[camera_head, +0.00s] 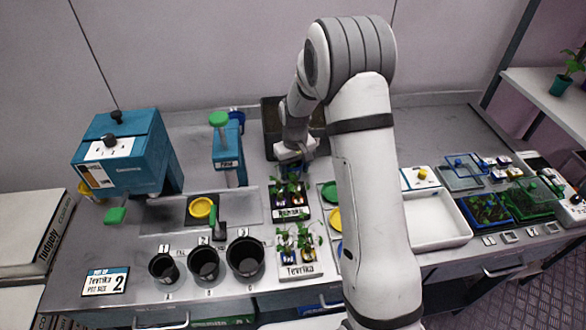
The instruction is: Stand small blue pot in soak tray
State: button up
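My gripper (291,166) points down at the back middle of the bench, above the rear plant holder. Its fingers are small and partly hidden, so I cannot tell whether they are open or shut. A dark blue shape (320,146) shows right beside the gripper; I cannot tell whether it is a pot or is held. Another small blue round thing (237,116) stands behind the teal press, mostly hidden. A shallow white tray (437,242), which looks empty, lies right of my arm and may be the soak tray. A dark deep tray (269,104) stands behind the gripper.
Three black pots (204,265) stand at the front. Two plant holders (300,271) lie right of them. Yellow, green and blue discs (334,219) are partly behind my arm. A teal machine (121,152) stands left; seedling trays (486,209) fill the right.

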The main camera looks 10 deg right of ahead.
jog(key=shift+o, duration=1.4)
jog(key=shift+r, duration=0.1)
